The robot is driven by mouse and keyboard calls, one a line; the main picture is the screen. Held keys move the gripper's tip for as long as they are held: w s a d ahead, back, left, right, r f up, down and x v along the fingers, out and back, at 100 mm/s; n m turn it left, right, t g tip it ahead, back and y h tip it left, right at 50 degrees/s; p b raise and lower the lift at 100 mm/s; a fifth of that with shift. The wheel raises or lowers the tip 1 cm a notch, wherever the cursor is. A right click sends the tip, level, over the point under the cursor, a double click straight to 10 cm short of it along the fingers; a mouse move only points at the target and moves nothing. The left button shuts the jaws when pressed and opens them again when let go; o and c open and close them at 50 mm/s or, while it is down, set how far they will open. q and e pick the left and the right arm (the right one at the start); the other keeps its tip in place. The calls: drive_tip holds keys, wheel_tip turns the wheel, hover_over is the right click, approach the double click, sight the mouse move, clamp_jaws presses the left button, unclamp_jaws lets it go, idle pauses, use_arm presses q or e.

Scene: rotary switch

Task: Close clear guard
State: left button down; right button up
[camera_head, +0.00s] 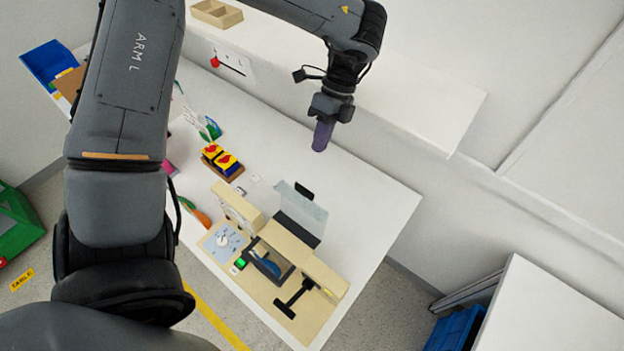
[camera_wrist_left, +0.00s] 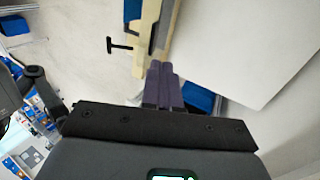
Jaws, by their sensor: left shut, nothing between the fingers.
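The clear guard (camera_head: 303,208) is a see-through panel that stands raised behind the wooden panel device (camera_head: 308,318) on the white table; its exact tilt is hard to tell. My left gripper (camera_head: 321,140) is shut and empty, up and to the right of the guard in the head view and apart from it. In the left wrist view its purple fingers (camera_wrist_left: 162,88) are together, with part of the wooden device (camera_wrist_left: 149,32) beyond them. The guard cannot be made out there. My right gripper is not in view.
A white shelf (camera_head: 420,105) runs behind. The table's right part (camera_head: 375,200) is clear.

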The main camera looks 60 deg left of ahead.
use_arm(q)
drive_tip(key=x, duration=1)
drive_tip(key=shift+f, duration=0.3)
